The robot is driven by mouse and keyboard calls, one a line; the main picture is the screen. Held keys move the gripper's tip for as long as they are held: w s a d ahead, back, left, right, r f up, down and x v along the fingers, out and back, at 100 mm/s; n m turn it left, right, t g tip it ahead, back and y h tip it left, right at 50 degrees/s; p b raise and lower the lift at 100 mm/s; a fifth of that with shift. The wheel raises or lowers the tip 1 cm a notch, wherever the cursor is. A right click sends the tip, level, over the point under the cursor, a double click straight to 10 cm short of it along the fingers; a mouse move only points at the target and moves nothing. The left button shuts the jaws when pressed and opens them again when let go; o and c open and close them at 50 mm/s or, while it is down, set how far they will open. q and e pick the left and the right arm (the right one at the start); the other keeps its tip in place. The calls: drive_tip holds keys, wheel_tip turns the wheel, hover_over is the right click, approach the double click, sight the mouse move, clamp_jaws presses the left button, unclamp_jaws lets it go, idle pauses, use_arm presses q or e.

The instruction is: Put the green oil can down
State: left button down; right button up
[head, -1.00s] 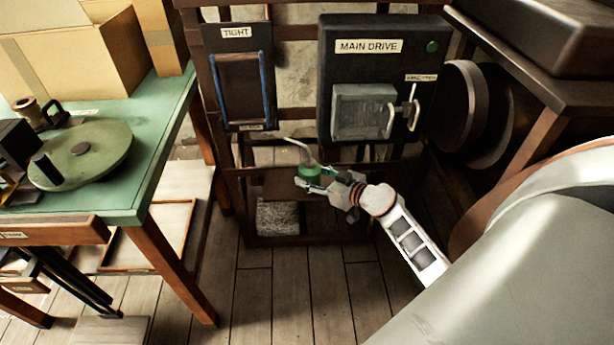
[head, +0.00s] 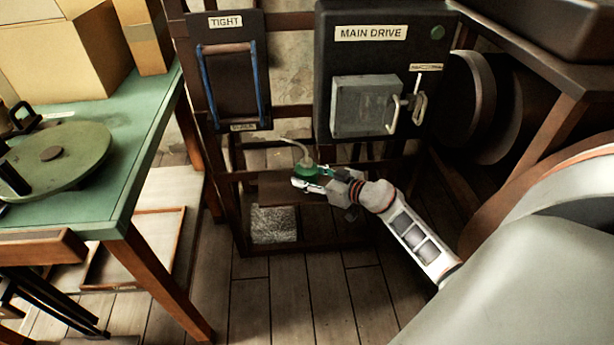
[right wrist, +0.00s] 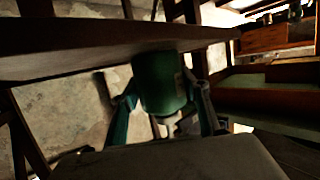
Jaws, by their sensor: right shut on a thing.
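The green oil can (head: 304,168) has a thin pale bent spout that points up and to the left in the head view. My right gripper (head: 312,178) is shut around the can's body. In the right wrist view the can (right wrist: 160,84) sits between the two fingers (right wrist: 165,112), its end close against a dark wooden board. In the head view the can is at the brown shelf board (head: 285,190) of the wooden frame. I cannot tell whether its base touches the board. My left gripper is not in view.
The MAIN DRIVE box (head: 365,50) with its lever handles is above and right of the gripper. The TIGHT panel (head: 228,75) with blue rails is above left. A green-topped table (head: 120,170) stands at left. Dark round wheels (head: 470,105) are at right.

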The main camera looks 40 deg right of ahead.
drive_tip(key=o, duration=1.2)
drive_tip(key=shift+f, duration=0.1)
